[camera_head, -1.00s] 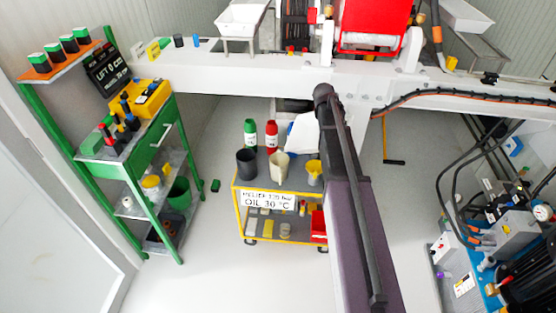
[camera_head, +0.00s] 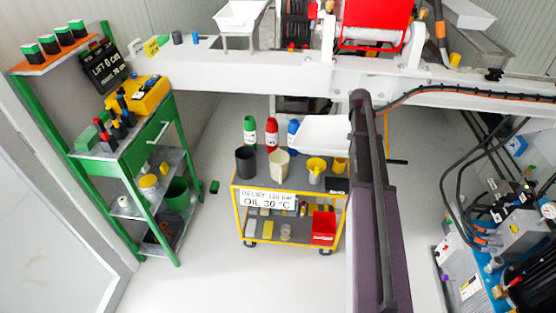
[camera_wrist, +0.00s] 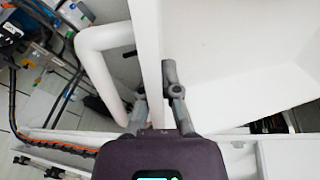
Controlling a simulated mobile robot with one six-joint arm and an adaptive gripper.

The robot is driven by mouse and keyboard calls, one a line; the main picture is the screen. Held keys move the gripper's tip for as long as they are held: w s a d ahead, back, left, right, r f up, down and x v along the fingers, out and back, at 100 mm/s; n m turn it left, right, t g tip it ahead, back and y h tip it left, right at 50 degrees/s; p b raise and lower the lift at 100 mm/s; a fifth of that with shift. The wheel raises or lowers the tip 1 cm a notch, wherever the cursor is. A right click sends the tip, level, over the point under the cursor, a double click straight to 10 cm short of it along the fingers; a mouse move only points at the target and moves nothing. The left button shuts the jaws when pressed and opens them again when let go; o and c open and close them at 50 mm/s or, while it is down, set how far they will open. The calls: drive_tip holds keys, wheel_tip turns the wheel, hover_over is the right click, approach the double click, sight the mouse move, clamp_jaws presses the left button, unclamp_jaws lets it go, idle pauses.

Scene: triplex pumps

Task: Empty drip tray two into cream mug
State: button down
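A white drip tray (camera_head: 322,133) hangs in the air over the back right of the trolley, beside my dark arm. No number shows on it. In the wrist view the tray (camera_wrist: 235,65) fills the right side, and its white edge runs between the two grey fingers of my gripper (camera_wrist: 157,103), which are closed on it. In the head view my arm hides the gripper. The cream mug (camera_head: 278,164) stands upright on the trolley top, left of and below the tray in the picture.
The yellow trolley (camera_head: 236,212) also carries a dark mug (camera_head: 246,161), a yellow-topped cup (camera_head: 316,168) and green, red and blue bottles. A white beam (camera_head: 220,70) crosses behind. A green tool rack (camera_head: 172,210) stands left; hoses and a pump unit stand right.

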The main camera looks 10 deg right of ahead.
drive_tip(key=d+f+y+b, duration=0.4)
drive_tip(key=d+f+b, duration=0.1)
drive_tip(key=f+b, duration=0.2)
drive_tip(key=shift+s+d+f+t+y, duration=0.2)
drive_tip(key=shift+s+d+t+y, duration=0.1)
drive_tip(key=shift+d+y, duration=0.1)
idle(0.3)
idle(1.1)
